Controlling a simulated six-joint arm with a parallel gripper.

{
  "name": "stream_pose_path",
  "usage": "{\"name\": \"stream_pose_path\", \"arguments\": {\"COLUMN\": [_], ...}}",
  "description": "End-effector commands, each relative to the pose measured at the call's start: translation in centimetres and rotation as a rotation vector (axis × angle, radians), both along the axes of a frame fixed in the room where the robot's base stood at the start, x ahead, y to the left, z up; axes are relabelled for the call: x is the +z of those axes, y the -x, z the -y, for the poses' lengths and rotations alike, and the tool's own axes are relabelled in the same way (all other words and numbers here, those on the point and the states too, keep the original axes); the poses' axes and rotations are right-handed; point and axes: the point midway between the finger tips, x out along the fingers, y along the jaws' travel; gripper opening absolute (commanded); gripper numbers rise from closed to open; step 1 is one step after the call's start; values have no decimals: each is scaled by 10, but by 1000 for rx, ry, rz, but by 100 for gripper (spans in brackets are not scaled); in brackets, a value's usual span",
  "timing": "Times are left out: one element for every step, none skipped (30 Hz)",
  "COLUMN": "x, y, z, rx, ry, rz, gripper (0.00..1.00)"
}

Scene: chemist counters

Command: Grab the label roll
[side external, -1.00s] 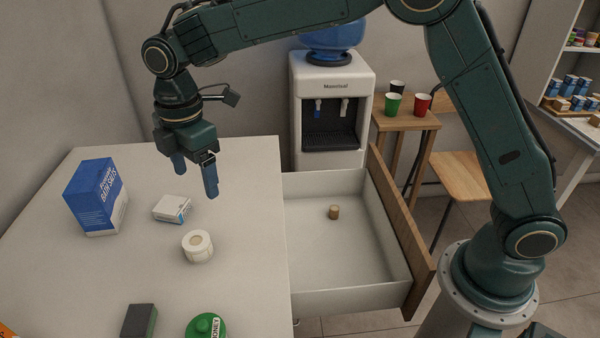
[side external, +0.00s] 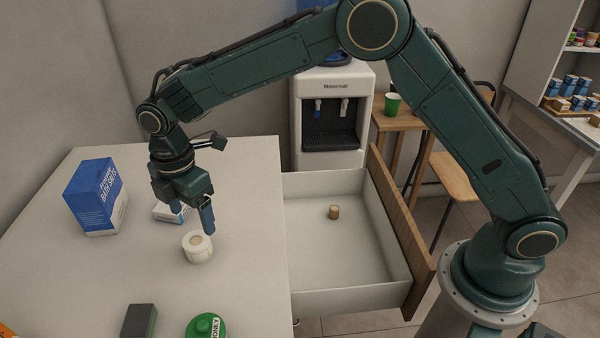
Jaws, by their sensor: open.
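The label roll (side external: 197,250) is a short white cylinder with a tan core, lying on the white counter (side external: 240,280). My gripper (side external: 191,220) is open, its blue fingers pointing down just above and behind the roll in this view. One fingertip overlaps the roll's upper edge in the picture; I cannot tell whether it touches. Nothing is held between the fingers.
A small white and blue box (side external: 167,213) lies partly hidden behind my gripper. A blue bath salts box (side external: 97,197) stands at left. A dark block (side external: 139,321) and a green-topped container (side external: 206,327) are in front. An open drawer (side external: 345,250) holds a small cork-like piece (side external: 334,212).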

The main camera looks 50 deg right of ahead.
Motion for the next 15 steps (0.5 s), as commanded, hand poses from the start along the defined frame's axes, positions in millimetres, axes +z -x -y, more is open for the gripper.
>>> {"name": "stream_pose_path", "arguments": {"x": [-8,-12,-16,-20,-22,-25,-26,-28,-29,-29,-29,-29,-29,-30,-30], "y": [1,0,0,0,0,0,0,0,0,0,0,0,0,0,0], "z": [0,0,0,0,0,0,0,0,0,0,0,0,0,0,0], "rx": [0,0,0,0,0,0,0,0,0,0,0,0,0,0,0], "ry": [1,1,1,1,1,1,0,0,0,0,0,0,0,0,0], "rz": [-3,-3,-2,-3,-3,-1,-1,0,0,0,0,0,0,0,0], "gripper": [76,76,76,76,76,76,76,76,76,76,76,76,76,76,76]}}
